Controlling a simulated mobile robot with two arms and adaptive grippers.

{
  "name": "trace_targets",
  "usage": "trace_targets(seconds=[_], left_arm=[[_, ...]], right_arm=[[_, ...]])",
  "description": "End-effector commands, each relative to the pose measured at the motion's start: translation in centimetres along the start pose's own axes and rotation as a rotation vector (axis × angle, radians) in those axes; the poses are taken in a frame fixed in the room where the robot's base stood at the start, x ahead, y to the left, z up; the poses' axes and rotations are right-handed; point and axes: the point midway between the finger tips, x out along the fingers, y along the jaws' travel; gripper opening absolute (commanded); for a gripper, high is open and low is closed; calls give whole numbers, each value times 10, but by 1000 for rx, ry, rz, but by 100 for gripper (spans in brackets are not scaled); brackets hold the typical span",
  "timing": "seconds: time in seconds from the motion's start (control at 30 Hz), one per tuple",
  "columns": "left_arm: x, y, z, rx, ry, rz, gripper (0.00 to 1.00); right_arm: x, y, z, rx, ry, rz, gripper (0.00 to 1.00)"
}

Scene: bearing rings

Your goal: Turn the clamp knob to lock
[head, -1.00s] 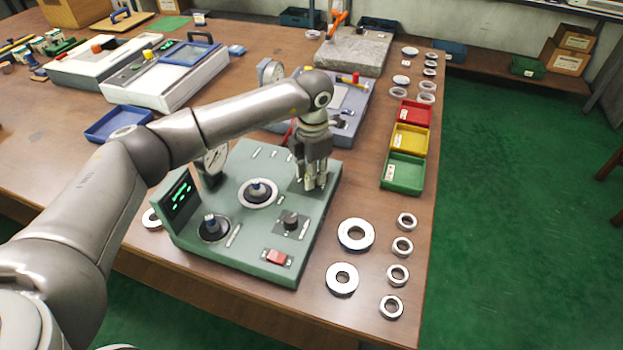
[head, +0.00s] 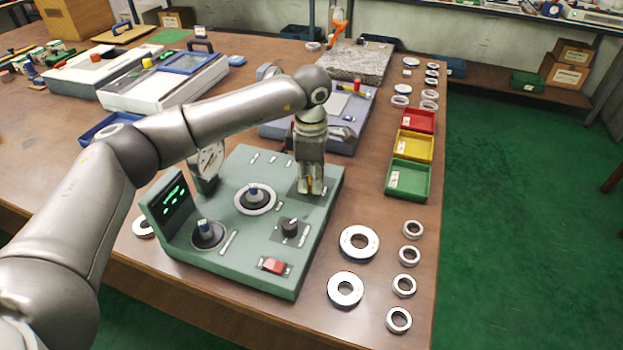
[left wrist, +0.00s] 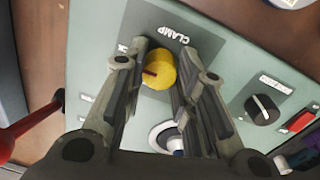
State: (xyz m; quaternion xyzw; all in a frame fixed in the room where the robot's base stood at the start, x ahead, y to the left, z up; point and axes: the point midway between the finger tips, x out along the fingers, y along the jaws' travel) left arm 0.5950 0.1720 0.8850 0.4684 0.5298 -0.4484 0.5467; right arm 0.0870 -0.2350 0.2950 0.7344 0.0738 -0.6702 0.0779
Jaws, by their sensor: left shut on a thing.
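The yellow clamp knob (left wrist: 160,72) sits on a dark plate marked CLAMP (left wrist: 185,30) on the green test machine (head: 250,230). A dark line on the knob's top points toward the left finger in the left wrist view. My left gripper (head: 311,188) points down over the machine's far right corner. Its fingers (left wrist: 162,78) are shut on the knob, one on each side. In the head view the gripper hides most of the knob. My right gripper is not in view.
On the machine stand a black selector knob (head: 290,227), a red switch (head: 273,266), two spindles and a dial gauge (head: 208,160). A red-handled lever (left wrist: 30,120) shows in the left wrist view. Metal rings (head: 358,243) and coloured trays (head: 408,180) lie to the right.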

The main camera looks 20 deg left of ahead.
Motion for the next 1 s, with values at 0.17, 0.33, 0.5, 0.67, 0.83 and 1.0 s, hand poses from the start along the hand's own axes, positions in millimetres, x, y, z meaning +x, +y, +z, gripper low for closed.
trace_targets(seconds=[0.17,0.33,0.5,0.67,0.83,1.0], left_arm=[[-1,1,0,14,-1,2,2],[-1,1,0,15,0,2,2],[-1,1,0,14,0,2,27],[-1,1,0,14,0,2,48],[0,0,0,14,0,1,49],[-2,0,0,14,-1,1,49]], right_arm=[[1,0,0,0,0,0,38],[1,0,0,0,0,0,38],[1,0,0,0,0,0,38],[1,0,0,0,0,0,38],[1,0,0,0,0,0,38],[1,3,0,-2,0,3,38]])
